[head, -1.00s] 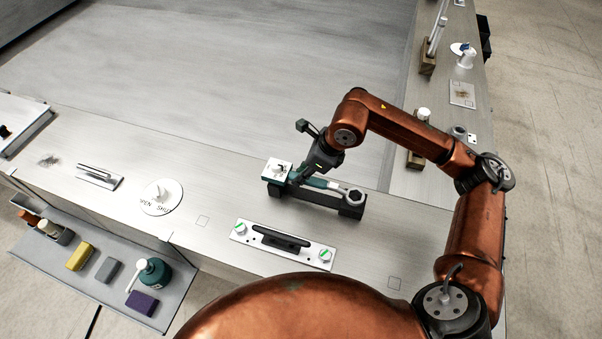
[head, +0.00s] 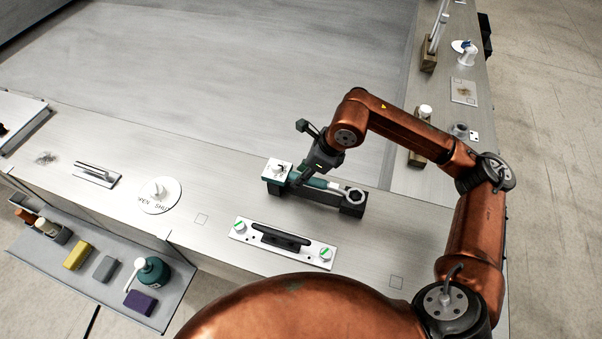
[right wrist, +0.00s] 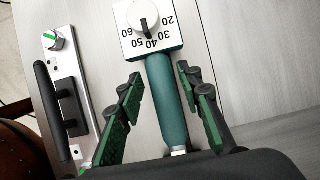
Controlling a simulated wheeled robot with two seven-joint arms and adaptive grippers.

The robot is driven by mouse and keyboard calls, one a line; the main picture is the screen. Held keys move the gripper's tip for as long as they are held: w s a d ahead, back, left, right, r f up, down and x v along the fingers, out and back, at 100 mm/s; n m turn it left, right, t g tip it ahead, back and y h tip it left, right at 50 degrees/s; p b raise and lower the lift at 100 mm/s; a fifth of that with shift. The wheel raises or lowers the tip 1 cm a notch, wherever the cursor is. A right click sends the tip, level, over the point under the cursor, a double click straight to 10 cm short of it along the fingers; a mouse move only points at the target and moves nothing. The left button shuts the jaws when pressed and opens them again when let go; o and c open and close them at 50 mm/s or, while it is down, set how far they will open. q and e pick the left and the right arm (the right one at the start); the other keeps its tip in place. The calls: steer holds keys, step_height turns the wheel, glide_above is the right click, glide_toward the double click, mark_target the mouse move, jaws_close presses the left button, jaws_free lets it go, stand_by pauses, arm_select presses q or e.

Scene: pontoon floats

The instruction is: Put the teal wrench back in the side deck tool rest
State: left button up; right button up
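The teal wrench (head: 318,182) lies along a black tool rest (head: 326,201) on the side deck. Its white dial head (head: 277,170) is at the left end and its dark ring end (head: 355,196) is over the rest's right end block. Whether it is fully seated at both ends I cannot tell. My right gripper (head: 299,180) is at the handle near the dial head. In the right wrist view the fingers of my right gripper (right wrist: 160,78) stand apart on either side of the teal handle (right wrist: 167,105), with gaps visible. My left gripper is not in view.
A white plate with a black handle (head: 282,241) lies in front of the rest. A round open/shut dial (head: 160,196) is to the left. A lower shelf (head: 60,273) holds a bottle and several blocks. Wooden holders (head: 428,62) stand on the right-hand deck.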

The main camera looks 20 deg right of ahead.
steer(key=shift+o, duration=0.8)
steer(key=shift+f, duration=0.15)
steer(key=v, duration=1.2)
